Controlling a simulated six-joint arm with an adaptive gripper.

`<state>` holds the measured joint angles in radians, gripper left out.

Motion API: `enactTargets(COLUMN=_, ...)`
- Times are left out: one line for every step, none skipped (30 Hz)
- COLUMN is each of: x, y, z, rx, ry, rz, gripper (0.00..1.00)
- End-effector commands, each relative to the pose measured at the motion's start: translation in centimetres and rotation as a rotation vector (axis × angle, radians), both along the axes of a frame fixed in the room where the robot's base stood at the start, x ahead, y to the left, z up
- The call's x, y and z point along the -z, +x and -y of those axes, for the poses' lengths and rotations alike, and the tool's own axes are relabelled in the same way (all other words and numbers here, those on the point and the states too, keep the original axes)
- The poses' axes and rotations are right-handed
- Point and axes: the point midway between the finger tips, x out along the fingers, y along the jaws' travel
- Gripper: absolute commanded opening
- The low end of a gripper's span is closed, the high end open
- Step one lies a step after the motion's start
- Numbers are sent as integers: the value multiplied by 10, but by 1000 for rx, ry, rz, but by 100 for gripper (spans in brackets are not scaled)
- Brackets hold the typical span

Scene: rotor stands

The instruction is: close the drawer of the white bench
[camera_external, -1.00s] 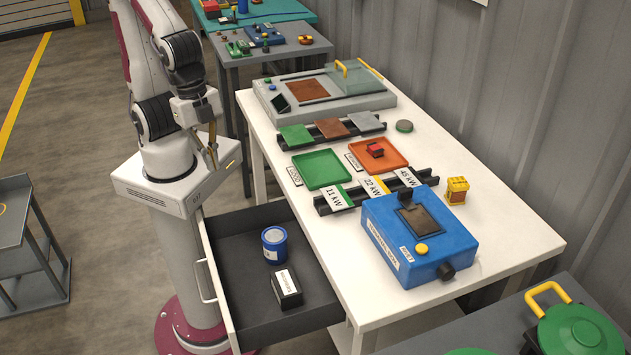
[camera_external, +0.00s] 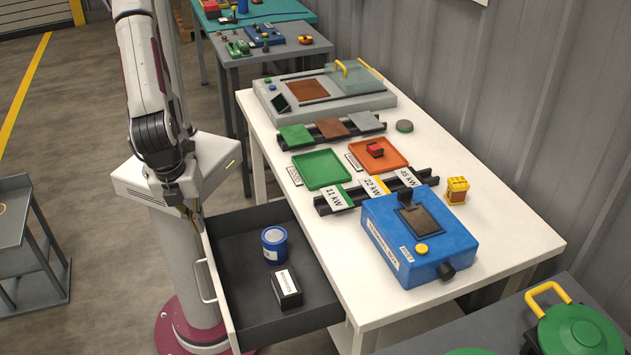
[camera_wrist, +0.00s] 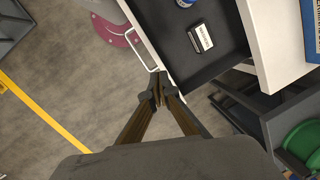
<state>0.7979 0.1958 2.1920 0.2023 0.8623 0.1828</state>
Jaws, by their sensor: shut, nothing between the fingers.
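The white bench (camera_external: 505,240) has its drawer (camera_external: 240,298) pulled out to the left, with a white front and a bar handle (camera_external: 204,281). A blue can (camera_external: 274,245) and a black box with a white label (camera_external: 287,289) are in the drawer. My gripper (camera_external: 196,226) is shut and empty. In the external view it is near the far end of the drawer front, above or beside it. In the wrist view the shut fingertips (camera_wrist: 158,92) appear close to the handle (camera_wrist: 139,48) and the drawer front. I cannot tell if they touch.
On the bench top are a blue terminal box (camera_external: 420,240), a green tray (camera_external: 321,168), an orange tray (camera_external: 378,155) and racks of plates. A grey cart (camera_external: 30,255) stands at the left.

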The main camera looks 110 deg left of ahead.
Motion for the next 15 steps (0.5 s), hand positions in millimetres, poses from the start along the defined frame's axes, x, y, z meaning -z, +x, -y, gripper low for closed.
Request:
enactTargets(x=7, y=-1, z=7, rx=40, ry=16, rz=-8, gripper=0)
enactTargets(x=11, y=-1, z=11, rx=61, ry=22, rz=-12, gripper=0)
enactTargets(x=15, y=-1, z=16, rx=89, ry=32, rz=-17, gripper=0)
enactTargets(x=19, y=-1, z=19, rx=112, ry=40, rz=-19, gripper=0)
enactTargets(x=23, y=-1, z=23, rx=135, ry=48, rz=-22, gripper=0)
enactTargets(x=28, y=-1, z=28, rx=165, ry=57, rz=-26, gripper=0)
enactTargets(x=31, y=-2, z=32, rx=187, ry=64, rz=-30, gripper=0)
enactTargets(x=35, y=-2, z=36, rx=211, ry=71, rz=-33, gripper=0)
enactTargets(x=40, y=-3, z=40, rx=241, ry=82, rz=-38, gripper=0)
enactTargets(x=44, y=-3, z=44, rx=265, ry=88, rz=-39, gripper=0)
enactTargets(x=48, y=-3, z=48, rx=288, ry=96, rz=-42, gripper=0)
enactTargets(x=53, y=-4, z=53, rx=320, ry=105, rz=-47, gripper=0)
enactTargets(x=58, y=-5, z=56, rx=343, ry=113, rz=-50, gripper=0)
enactTargets(x=61, y=-5, z=60, rx=368, ry=120, rz=-52, gripper=0)
enactTargets(x=67, y=-5, z=65, rx=400, ry=131, rz=-57, gripper=0)
